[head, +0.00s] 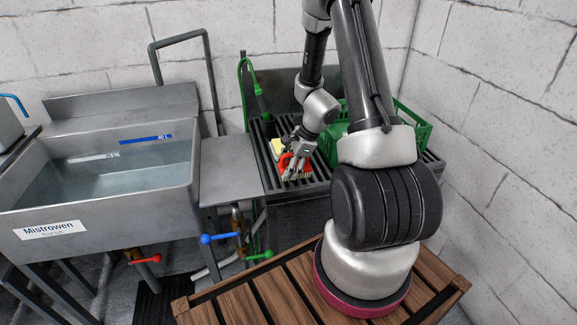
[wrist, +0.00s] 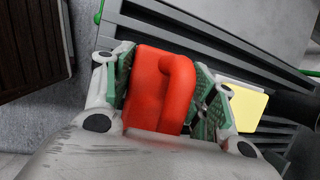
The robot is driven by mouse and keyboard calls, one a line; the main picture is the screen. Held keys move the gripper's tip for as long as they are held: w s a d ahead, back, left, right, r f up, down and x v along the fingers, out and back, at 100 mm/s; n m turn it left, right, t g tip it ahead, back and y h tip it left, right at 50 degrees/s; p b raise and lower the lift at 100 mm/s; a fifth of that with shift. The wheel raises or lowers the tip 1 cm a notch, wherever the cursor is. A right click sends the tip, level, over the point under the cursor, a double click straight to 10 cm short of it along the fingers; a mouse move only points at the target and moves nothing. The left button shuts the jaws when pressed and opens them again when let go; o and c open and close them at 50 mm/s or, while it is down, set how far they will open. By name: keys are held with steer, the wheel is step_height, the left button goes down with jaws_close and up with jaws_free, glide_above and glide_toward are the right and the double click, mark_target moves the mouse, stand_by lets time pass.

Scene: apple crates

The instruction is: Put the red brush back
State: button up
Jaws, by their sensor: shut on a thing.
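The red brush (head: 290,163) is in my gripper over the slatted grey rack (head: 272,185) at the back centre. Its pale bristles show below the red body in the head view. In the wrist view the red brush (wrist: 165,88) with its looped handle sits between the two green-padded fingers. My gripper (head: 294,160) is shut on it, and the fingers also show in the wrist view (wrist: 168,95). I cannot tell whether the bristles touch the rack.
A yellow-and-white block (head: 278,146) lies beside the brush on the rack; it also shows in the wrist view (wrist: 243,108). A green crate (head: 412,130) stands at the right, partly behind my arm. A metal sink (head: 100,185) with water is at left, with a flat grey shelf (head: 228,168) between.

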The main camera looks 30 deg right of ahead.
steer(key=shift+f, duration=0.15)
steer(key=o, duration=1)
